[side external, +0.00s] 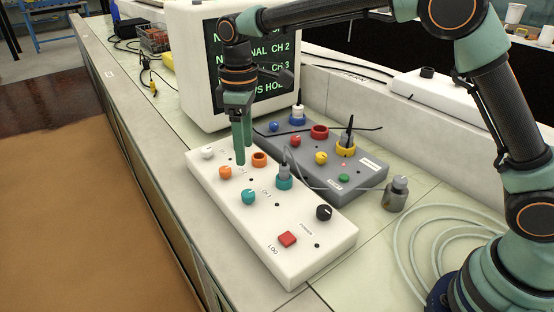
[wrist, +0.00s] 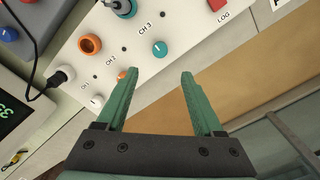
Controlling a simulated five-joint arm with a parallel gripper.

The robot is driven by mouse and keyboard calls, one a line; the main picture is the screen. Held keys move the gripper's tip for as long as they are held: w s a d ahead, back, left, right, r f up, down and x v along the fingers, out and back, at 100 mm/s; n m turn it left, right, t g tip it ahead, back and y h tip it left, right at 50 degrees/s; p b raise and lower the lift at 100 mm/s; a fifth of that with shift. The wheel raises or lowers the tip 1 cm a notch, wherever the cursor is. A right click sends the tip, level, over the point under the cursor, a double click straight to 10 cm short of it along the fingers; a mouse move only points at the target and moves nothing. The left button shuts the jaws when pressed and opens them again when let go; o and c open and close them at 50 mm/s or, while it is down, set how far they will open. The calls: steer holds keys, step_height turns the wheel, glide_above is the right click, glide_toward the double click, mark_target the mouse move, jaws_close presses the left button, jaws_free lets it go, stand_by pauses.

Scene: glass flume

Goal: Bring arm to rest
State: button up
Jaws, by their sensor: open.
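My gripper (side external: 243,146) points down over the far half of the white control box (side external: 318,262), near the orange socket and orange knob (side external: 225,172). In the wrist view the two green fingers of my gripper (wrist: 158,82) stand apart with nothing between them. The teal knob (wrist: 160,48) shows beyond the fingertips, and the orange knob is partly hidden by the left finger. I cannot tell whether the fingertips touch the box.
A monitor (side external: 197,62) stands behind my gripper. A grey box (side external: 372,182) with plugs and knobs is to the right. A metal weight (side external: 396,194) and coiled tube (side external: 405,250) lie near my base. The bench's left edge drops to brown floor.

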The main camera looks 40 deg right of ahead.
steer(key=s+d+r+m+t, duration=0.2)
steer(key=s+d+r+m, duration=0.15)
steer(key=s+d, duration=0.3)
steer(key=s+d+r+m+t, duration=0.2)
steer(key=s+d+r+m, duration=0.1)
steer(key=s+d+r, duration=0.3)
steer(key=s+d+f+m+t, duration=0.1)
steer(key=s+d+f+m, duration=0.1)
steer(key=s+d, duration=0.3)
steer(key=shift+s+d+f+m+t, duration=0.15)
steer(key=shift+s+f+m+t, duration=0.3)
steer(key=shift+f, duration=0.3)
steer(key=shift+o, duration=0.2)
steer(key=shift+g, duration=0.25)
